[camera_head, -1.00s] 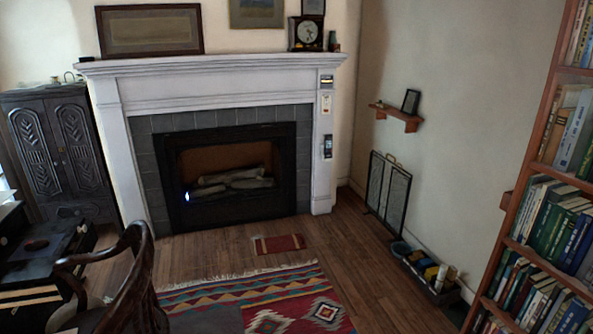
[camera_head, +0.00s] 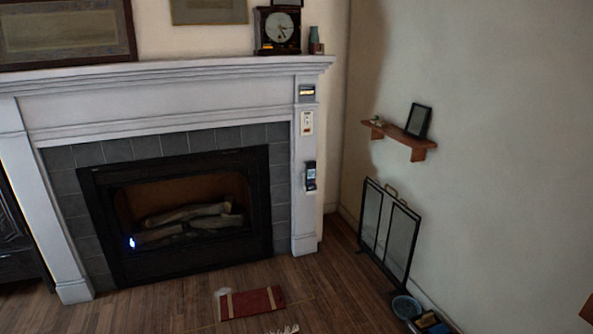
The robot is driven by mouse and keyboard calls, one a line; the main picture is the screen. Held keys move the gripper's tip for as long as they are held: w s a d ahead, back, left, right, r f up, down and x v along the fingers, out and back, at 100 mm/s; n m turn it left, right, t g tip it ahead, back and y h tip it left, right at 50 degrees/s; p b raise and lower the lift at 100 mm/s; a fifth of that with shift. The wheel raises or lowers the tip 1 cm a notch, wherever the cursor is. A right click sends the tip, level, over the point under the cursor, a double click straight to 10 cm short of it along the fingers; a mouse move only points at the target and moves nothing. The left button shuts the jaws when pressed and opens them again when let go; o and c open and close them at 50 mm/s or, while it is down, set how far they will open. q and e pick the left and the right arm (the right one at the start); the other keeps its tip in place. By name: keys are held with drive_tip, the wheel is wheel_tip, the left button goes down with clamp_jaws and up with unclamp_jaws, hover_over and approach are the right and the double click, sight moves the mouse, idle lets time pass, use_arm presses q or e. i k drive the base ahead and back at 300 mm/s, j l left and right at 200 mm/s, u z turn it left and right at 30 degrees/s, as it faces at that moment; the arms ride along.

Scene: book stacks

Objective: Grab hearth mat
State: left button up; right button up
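The hearth mat, a small red mat (camera_head: 252,303) with pale bands near its ends, lies flat on the wooden floor in front of the fireplace (camera_head: 185,215). It is low in the view, a little left of centre. A pale patch shows at its left end. Neither of my grippers is in view.
A dark folding screen (camera_head: 388,235) leans by the right wall, with a blue bowl (camera_head: 405,307) and other items below it. A wall shelf (camera_head: 400,138) sticks out above. Bare wooden floor (camera_head: 330,285) lies between the mat and the screen.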

sight(251, 302)
drive_tip(key=i+j+u, duration=0.15)
drive_tip(key=i+u, duration=0.2)
drive_tip(key=i, duration=0.55)
drive_tip(key=i+l+u, duration=0.1)
drive_tip(key=i+u, duration=0.2)
drive_tip(key=i, duration=0.6)
